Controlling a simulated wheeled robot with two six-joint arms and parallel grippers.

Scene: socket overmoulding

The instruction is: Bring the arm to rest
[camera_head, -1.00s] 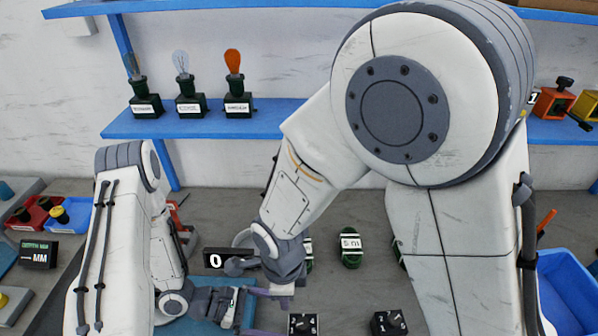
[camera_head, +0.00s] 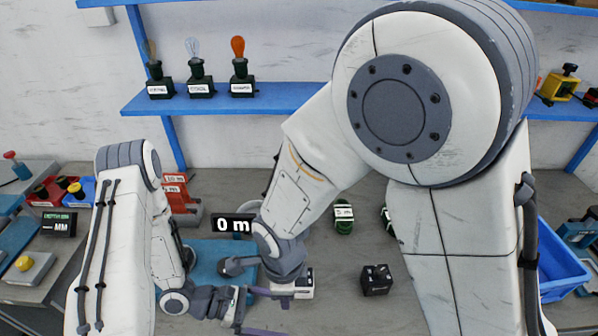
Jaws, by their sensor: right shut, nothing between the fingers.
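My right arm comes in from the upper right and bends down to its wrist. My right gripper (camera_head: 283,290) is below that wrist, shut, with nothing seen in it. It is low in the picture, in front of a black-and-white block (camera_head: 304,284) that it partly hides. My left arm comes in from the left. My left gripper (camera_head: 238,306) is close beside the right one, and its jaw opening is not clear.
A blue mat (camera_head: 208,262) and a display reading "0 m" (camera_head: 233,225) lie behind the grippers. A black cube (camera_head: 377,280) and a green-banded part (camera_head: 343,216) are on the table. A blue bin (camera_head: 562,265) is at right. A blue shelf (camera_head: 300,98) holds lamps.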

